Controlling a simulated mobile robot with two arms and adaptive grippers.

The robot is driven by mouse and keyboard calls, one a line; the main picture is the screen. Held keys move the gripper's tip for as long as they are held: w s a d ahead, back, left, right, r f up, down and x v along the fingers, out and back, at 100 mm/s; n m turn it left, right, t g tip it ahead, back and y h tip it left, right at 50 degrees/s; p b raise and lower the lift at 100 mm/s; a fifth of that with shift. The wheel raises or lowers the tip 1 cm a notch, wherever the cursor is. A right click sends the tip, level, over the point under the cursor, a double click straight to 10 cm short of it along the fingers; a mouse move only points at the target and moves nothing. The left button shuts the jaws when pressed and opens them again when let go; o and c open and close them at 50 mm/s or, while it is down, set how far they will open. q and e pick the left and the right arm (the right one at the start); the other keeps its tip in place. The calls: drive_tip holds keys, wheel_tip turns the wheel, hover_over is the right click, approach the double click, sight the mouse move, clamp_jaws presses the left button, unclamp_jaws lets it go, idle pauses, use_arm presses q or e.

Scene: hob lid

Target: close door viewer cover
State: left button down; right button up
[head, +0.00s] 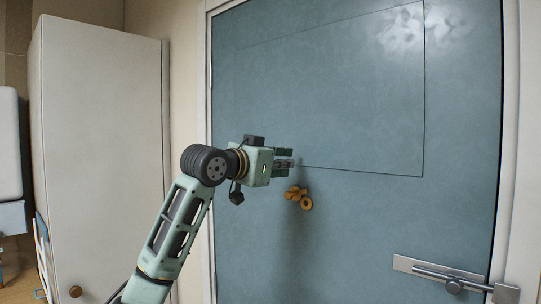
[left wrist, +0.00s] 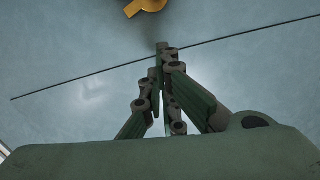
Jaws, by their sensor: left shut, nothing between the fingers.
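The brass door viewer (head: 292,194) is on the blue-grey door (head: 350,240), just below the thin panel line. A round brass piece (head: 306,203), which looks like its cover, sits at its lower right, off to the side. I cannot tell how far it is swung. My left gripper (head: 288,158) is just above the viewer in the head view, in front of the door, fingers together and empty. In the left wrist view the closed fingertips (left wrist: 162,47) point toward a brass part (left wrist: 147,6) cut off by the top edge; a gap shows between them. My right gripper is out of view.
A steel door latch (head: 440,272) is at the lower right of the door. A pale cabinet (head: 100,150) stands to the left of the door frame. The door surface around the viewer is flat and clear.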

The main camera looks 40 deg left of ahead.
sight(295, 194)
use_arm(q)
drive_tip(key=f, duration=0.2)
drive_tip(key=w+f, duration=0.1)
drive_tip(key=f, duration=0.1)
drive_tip(key=shift+w+a, duration=0.1)
drive_tip(key=shift+a, duration=0.15)
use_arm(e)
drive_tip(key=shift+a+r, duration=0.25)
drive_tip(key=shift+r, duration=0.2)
use_arm(q)
drive_tip(key=shift+a+f+n, duration=0.1)
drive_tip(key=shift+a+n, duration=0.05)
drive_tip(key=shift+n, duration=0.25)
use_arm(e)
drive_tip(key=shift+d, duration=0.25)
